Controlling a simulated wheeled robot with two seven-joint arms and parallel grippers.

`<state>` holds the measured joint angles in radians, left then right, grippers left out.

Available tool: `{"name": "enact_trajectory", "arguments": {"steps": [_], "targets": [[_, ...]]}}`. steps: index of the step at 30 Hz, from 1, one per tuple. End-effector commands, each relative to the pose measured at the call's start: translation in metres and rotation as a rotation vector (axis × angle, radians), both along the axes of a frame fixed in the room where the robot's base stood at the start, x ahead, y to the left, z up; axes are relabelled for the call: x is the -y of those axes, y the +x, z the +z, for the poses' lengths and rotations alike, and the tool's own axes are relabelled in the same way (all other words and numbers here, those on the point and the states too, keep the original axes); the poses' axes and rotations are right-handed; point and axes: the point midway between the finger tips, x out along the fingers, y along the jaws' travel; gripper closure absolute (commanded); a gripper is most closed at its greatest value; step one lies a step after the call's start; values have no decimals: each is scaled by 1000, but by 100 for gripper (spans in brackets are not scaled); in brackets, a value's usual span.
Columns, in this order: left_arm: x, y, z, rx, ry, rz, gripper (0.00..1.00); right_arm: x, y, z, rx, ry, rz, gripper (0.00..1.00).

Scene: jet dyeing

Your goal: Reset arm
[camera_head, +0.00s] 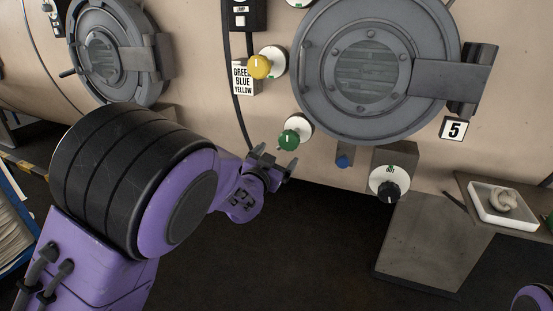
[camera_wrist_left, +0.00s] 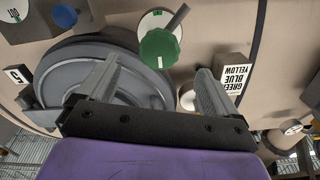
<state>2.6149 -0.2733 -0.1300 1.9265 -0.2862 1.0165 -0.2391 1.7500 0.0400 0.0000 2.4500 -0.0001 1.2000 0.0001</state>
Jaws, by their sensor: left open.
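My left gripper (camera_head: 275,161) is open and empty in the head view, close in front of the machine, just below and left of the green knob (camera_head: 289,139). In the left wrist view its two fingers (camera_wrist_left: 153,88) are spread apart, with the green knob (camera_wrist_left: 159,49) showing beyond and between them. I cannot tell the exact gap to the knob. My right gripper is out of view; a small purple piece of my body shows at the bottom right corner of the head view.
The beige machine carries a round grey door (camera_head: 365,70), a yellow knob (camera_head: 260,66), a black knob (camera_head: 388,190) and a blue button (camera_head: 343,161). A white tray (camera_head: 479,212) sits on a side shelf at right. Dark floor (camera_head: 290,260) below is clear.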

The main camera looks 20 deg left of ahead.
Motion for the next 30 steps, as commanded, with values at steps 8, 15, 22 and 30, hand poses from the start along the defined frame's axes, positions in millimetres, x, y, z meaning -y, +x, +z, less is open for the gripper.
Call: {"name": "enact_trajectory", "arguments": {"steps": [8,15,22,30], "targets": [[0,0,0,-1,0,0,7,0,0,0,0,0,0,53],[-31,-39,-70,-111,-253,127,7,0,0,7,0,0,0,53],[-63,-163,-236,-477,-471,388,7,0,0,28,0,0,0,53],[-75,-366,-343,-913,-530,691,7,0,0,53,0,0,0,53]]}}
